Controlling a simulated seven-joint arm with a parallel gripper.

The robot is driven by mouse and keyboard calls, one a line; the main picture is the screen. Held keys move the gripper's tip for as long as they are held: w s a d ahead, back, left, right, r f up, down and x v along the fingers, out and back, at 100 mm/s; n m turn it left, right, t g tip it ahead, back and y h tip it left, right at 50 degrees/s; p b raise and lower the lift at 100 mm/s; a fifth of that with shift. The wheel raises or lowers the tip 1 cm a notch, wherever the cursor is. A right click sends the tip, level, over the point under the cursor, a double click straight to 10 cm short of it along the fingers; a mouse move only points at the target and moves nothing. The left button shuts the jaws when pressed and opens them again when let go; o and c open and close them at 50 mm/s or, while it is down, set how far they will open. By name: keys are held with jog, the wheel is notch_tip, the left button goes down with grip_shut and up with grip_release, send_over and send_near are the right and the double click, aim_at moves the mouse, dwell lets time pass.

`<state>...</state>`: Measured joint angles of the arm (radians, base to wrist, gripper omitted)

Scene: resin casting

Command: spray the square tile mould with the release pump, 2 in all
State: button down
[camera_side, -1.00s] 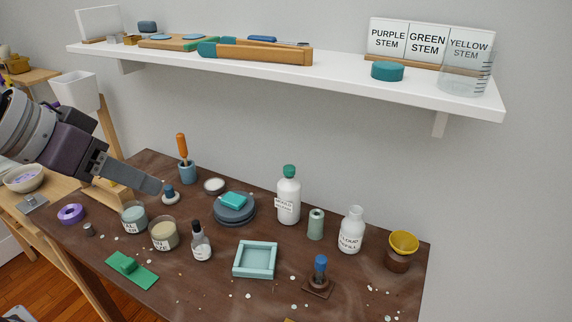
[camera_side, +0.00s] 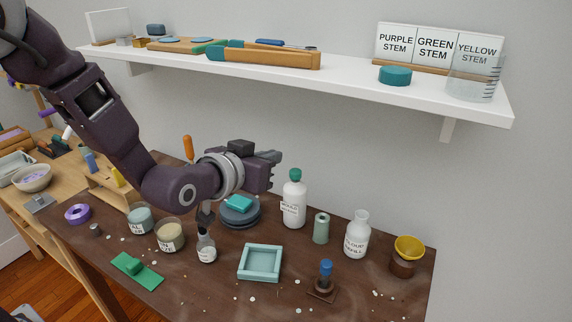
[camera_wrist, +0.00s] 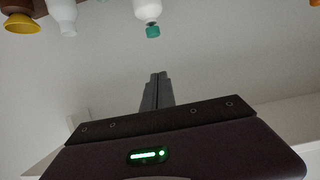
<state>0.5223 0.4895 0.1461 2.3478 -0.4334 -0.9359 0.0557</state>
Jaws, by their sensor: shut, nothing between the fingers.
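The square tile mould (camera_side: 243,264) is a pale teal square frame lying flat on the brown table. A white bottle with a teal cap (camera_side: 293,205) stands upright behind it; its label is too small to read surely. It also shows inverted at the top of the wrist view (camera_wrist: 147,10). A small blue-topped plunger on a brown base (camera_side: 324,282) stands right of the mould; I cannot tell which of these two is the release pump. My gripper (camera_side: 279,157) is shut and empty, above the table and left of the teal cap, apart from it. It also shows in the wrist view (camera_wrist: 158,74).
A grey-green cylinder (camera_side: 321,228), a white refill bottle (camera_side: 356,237) and a yellow bowl on a brown cup (camera_side: 409,247) stand right of the capped bottle. Jars (camera_side: 170,237) and a dropper bottle (camera_side: 206,251) stand left of the mould. A white shelf (camera_side: 350,75) hangs above.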

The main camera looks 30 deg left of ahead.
send_over(295, 176)
jog(key=s, duration=0.1)
notch_tip(295, 176, down, 3)
jog(key=f, duration=0.3)
jog(key=shift+w+a+f, duration=0.1)
jog(key=shift+w+a, duration=0.1)
jog(key=shift+a, duration=0.2)
jog(key=shift+f, duration=0.4)
jog(key=shift+s+f, duration=0.1)
